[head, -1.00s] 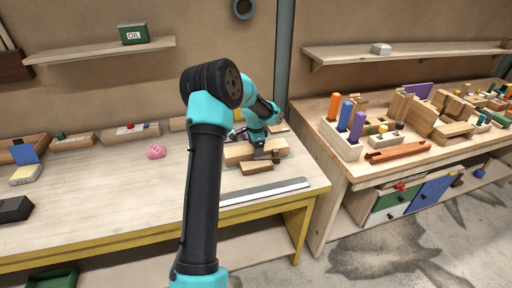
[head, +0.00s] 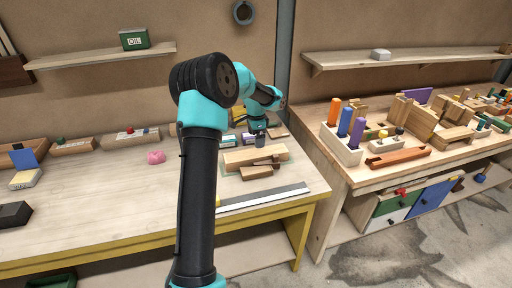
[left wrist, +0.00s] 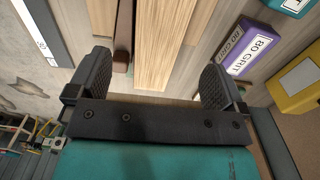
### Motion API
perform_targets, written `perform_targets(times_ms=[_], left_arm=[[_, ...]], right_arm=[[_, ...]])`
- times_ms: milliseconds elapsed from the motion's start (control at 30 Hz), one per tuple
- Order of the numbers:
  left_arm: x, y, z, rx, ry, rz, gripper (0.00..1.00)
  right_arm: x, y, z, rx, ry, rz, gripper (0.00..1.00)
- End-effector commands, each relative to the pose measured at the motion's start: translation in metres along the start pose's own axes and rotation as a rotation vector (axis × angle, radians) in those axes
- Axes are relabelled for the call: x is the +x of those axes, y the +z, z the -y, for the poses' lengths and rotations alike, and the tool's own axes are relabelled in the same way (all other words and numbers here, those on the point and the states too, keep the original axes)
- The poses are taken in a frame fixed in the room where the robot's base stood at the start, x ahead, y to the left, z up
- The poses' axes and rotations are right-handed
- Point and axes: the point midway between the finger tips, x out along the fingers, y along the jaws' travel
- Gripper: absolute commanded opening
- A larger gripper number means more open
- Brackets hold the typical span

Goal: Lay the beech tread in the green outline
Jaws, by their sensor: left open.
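A pale wood piece, which looks like the beech tread (head: 243,157), lies on the workbench just below my left gripper (head: 260,141). In the left wrist view the pale piece (left wrist: 165,45) runs lengthwise between the two open fingers (left wrist: 157,85), with a gap on each side. My left gripper is open and empty, above the pieces. Darker wood pieces (head: 257,172) lie in front of the pale one; a dark brown strip (left wrist: 122,40) shows beside it in the left wrist view. My right gripper is not in view.
A metal ruler (head: 265,195) lies along the bench's front edge. A purple grit block (left wrist: 247,46) and a yellow block (left wrist: 298,85) lie behind the pale piece. A pink object (head: 156,157) sits to the left. The bench's left middle is clear.

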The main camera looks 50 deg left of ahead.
Motion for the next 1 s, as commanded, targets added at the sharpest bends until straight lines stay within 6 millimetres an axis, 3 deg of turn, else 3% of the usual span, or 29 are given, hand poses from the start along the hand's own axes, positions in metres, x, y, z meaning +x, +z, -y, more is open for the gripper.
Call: perform_targets(times_ms=[100,300,1000], left_arm=[[-0.021,0.0,0.0,-0.001,-0.002,-0.001,0.98],[-0.038,0.0,0.0,-0.001,-0.001,-0.001,0.98],[-0.04,0.0,0.0,-0.001,-0.002,-0.001,0.98]], right_arm=[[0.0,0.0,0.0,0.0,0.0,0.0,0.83],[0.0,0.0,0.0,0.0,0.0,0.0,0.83],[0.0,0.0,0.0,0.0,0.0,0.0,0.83]])
